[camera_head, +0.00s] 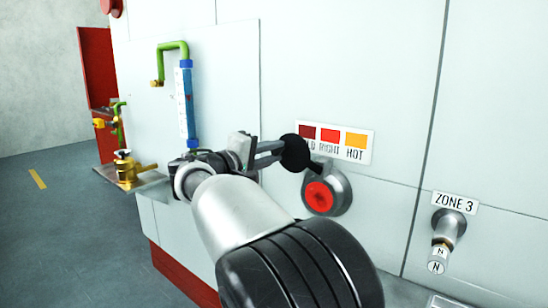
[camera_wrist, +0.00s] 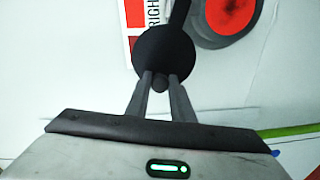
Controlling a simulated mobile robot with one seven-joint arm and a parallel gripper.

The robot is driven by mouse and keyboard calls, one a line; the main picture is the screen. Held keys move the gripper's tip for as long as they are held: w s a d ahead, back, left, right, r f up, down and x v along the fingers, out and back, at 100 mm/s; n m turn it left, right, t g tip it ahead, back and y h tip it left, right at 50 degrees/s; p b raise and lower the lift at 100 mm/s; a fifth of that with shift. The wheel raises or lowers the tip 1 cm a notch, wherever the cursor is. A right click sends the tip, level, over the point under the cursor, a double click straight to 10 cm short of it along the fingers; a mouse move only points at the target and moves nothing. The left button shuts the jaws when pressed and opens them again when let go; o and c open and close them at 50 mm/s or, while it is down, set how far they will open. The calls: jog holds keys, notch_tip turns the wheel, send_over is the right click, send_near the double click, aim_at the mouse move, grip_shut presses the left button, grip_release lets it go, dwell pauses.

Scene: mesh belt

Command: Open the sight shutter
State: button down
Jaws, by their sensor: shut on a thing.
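The sight port (camera_head: 319,196) is a grey round fitting on the white wall panel with a glowing red-orange centre. The red centre shows uncovered; the port also shows at the top of the wrist view (camera_wrist: 228,14). The shutter (camera_head: 296,152) is a black disc up and left of the port, on a dark arm that runs up out of the wrist view. My gripper (camera_wrist: 160,82) is shut on the small dark knob (camera_wrist: 160,86) at the disc's near side. In the head view my gripper (camera_head: 279,152) reaches the disc from the left.
A colour label (camera_head: 335,141) with dark red, red and orange patches is just above the port, partly behind the disc. A ZONE 3 fitting (camera_head: 449,226) sticks out at right. A blue sight tube (camera_head: 186,105) with green pipe and brass valve (camera_head: 127,170) are at left.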

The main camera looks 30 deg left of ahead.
jog(key=c, duration=1.6)
grip_release()
jog(key=shift+o, duration=0.2)
jog(key=shift+s, duration=0.1)
jog(key=s+a+r+p, duration=0.1)
jog(key=s, duration=1.6)
jog(key=shift+p, duration=0.3)
jog(key=shift+s, duration=0.1)
